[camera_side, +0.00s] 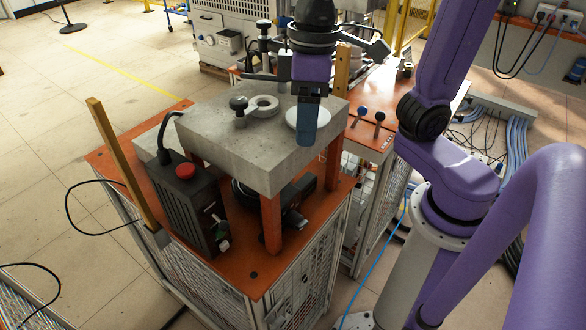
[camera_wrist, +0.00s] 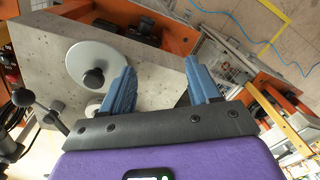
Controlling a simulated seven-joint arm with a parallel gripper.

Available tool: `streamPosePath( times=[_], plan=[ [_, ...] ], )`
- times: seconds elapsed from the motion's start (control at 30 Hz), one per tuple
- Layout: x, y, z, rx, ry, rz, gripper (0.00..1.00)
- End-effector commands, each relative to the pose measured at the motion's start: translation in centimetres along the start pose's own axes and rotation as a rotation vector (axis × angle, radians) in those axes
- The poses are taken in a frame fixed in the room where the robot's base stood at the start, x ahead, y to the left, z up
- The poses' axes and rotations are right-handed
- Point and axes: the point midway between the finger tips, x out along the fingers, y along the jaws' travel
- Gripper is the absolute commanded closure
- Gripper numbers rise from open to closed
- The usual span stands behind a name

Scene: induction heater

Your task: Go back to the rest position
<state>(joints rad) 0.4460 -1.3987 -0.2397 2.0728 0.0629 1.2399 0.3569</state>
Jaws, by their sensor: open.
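My gripper (camera_side: 307,128) is above the right part of a grey stone-like block, pointing down. In the wrist view its two blue fingers (camera_wrist: 163,78) are spread apart with nothing between them. A pale round disc (camera_side: 294,115) lies on the block, partly hidden behind the fingers in the side view. In the wrist view the disc (camera_wrist: 88,52) has a black knob on it and sits left of the fingers, apart from them. A metal ring (camera_side: 263,103) and a black-knobbed piece (camera_side: 239,106) are left of the disc.
The grey block (camera_side: 215,128) stands on orange legs over an orange-topped cart (camera_side: 262,280). Small levers (camera_side: 379,117) are at right. Machinery stands behind.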

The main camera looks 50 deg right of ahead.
Motion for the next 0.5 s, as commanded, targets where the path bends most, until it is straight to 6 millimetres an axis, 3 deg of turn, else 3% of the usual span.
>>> streamPosePath(
  times=[0.17, 0.5],
  plan=[
    [2.8, 0.2, 4.0, -0.19, -0.004, -0.005, 0.39],
    [7.6, 2.8, 10.5, -0.448, -0.026, 0.043, 0.39]
  ],
)
